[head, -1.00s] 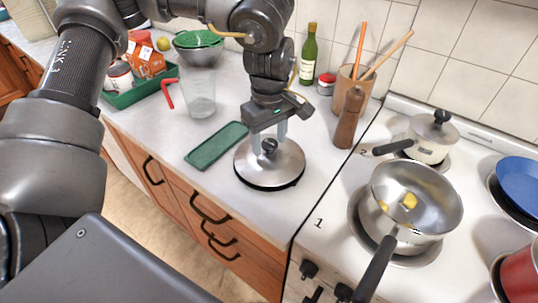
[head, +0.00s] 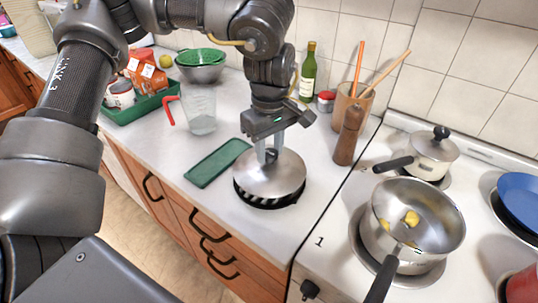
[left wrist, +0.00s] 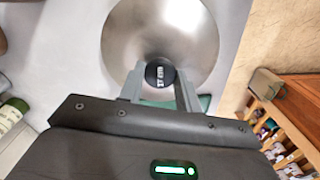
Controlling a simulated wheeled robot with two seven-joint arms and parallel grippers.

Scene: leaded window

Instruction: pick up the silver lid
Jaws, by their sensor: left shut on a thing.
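The silver lid (head: 283,178) is a round, shiny dome with a black knob, on the counter side left of the stove. My left gripper (head: 271,158) is above it with its fingers pointing down, shut on the lid's knob. The left wrist view shows the black knob between the two fingers (left wrist: 160,82) and the lid (left wrist: 160,30) beyond them. The lid is held just above a dark round thing with pale stripes (head: 266,200), which shows under its near edge. My right gripper is not in view.
A green mat (head: 217,163) lies left of the lid. A clear jug (head: 200,112), a pepper mill (head: 348,137), a utensil pot (head: 354,93) and a bottle (head: 308,72) stand around it.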

